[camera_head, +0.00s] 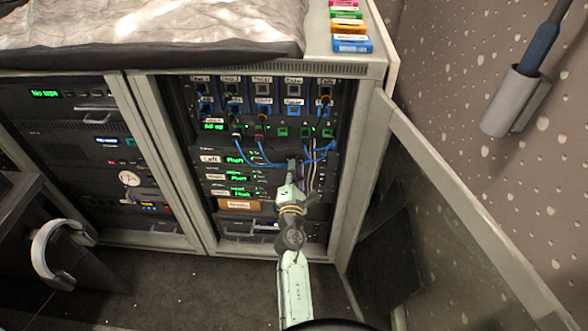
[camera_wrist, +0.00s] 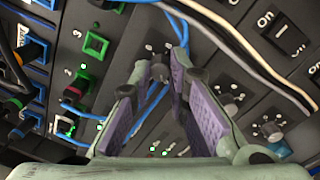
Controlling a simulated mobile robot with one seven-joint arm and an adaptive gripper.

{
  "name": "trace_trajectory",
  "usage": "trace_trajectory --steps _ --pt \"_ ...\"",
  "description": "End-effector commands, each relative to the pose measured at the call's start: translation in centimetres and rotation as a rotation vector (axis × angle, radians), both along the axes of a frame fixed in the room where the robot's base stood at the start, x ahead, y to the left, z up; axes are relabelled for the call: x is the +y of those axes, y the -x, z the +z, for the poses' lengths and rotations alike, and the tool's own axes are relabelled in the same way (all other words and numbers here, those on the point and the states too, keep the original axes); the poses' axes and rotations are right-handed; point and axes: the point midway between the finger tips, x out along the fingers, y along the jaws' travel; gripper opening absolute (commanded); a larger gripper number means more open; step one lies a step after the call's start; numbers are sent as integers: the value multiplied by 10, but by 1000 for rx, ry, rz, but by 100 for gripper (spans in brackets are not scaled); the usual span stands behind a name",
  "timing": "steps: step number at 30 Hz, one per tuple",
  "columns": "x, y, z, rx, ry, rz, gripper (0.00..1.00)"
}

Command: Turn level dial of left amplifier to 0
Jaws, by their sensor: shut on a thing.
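The left amplifier (camera_head: 210,159) is the rack unit with a "Left" label and a green display (camera_head: 236,160). My gripper (camera_head: 297,166) reaches into the rack at the right end of this unit and covers its dial in the head view. In the wrist view my gripper (camera_wrist: 166,66) has its purple-padded fingertips closed around a small dark round dial (camera_wrist: 160,72), which I take to be the level dial. The fingertips hide most of it, so its setting cannot be read.
Blue cables (camera_wrist: 150,98) and white and black cables (camera_wrist: 228,45) pass close to my fingers. Other dials (camera_wrist: 231,108) sit to the right. The open rack door (camera_head: 455,200) stands right of my arm. Green-lit sockets (camera_head: 306,132) lie above.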

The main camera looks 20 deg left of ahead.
Motion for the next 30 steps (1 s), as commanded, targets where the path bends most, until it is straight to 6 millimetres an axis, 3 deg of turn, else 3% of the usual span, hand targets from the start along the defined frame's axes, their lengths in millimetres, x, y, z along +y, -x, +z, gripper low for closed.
trace_trajectory --steps 15,16,25,30 --pt "0 -1 1 -6 18 -1 0" --pt "0 -1 1 -6 18 -1 17" --pt "0 0 0 -5 17 -1 37" --pt "0 0 0 -5 17 -1 37"
